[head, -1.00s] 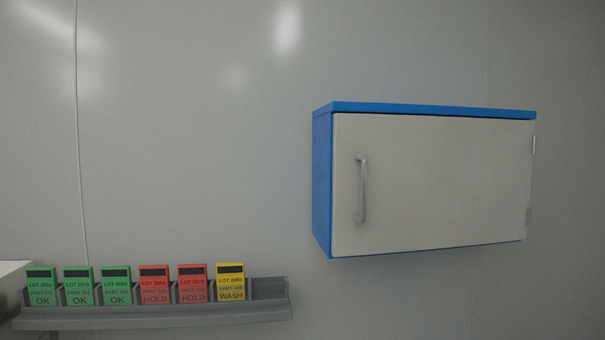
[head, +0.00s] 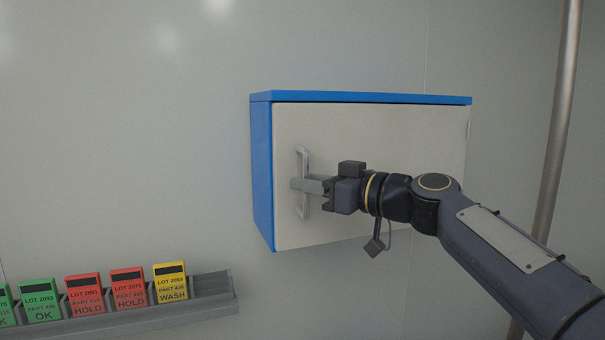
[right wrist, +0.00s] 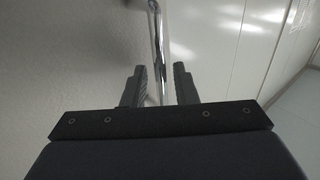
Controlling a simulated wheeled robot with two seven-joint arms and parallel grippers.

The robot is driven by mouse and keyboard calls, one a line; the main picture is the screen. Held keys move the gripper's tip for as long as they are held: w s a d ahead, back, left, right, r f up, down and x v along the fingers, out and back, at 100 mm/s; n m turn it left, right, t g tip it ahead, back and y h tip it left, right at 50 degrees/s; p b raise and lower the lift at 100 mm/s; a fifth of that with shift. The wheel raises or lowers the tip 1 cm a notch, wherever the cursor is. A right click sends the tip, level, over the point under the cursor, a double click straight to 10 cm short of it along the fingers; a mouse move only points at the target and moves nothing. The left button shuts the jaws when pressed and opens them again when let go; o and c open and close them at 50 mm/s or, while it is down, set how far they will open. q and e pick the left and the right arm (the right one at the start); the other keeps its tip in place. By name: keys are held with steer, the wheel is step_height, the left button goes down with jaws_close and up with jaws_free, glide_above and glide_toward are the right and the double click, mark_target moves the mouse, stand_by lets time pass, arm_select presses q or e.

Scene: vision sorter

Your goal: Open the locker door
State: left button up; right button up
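The locker (head: 261,175) is a blue wall cabinet in the head view with a pale door (head: 390,130), which is shut. Its upright metal bar handle (head: 303,162) is near the door's left edge, and hinges are on the right edge. My right gripper (head: 298,184) reaches in from the right, its fingers at the handle's middle. In the right wrist view, the handle bar (right wrist: 158,40) runs between the two fingers of my right gripper (right wrist: 160,72). A gap shows between the bar and the right finger, so the gripper is open around it. My left gripper is out of view.
A grey rack (head: 150,318) with green, red and yellow lot cards stands at the lower left, clear of the locker. A vertical metal pole (head: 561,110) stands at the right, behind my right arm. The wall left of the locker is bare.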

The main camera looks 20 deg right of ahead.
steer(key=shift+w+a, duration=0.35)
steer(key=shift+w, duration=0.15)
jaws_close()
steer(key=shift+s, duration=0.15)
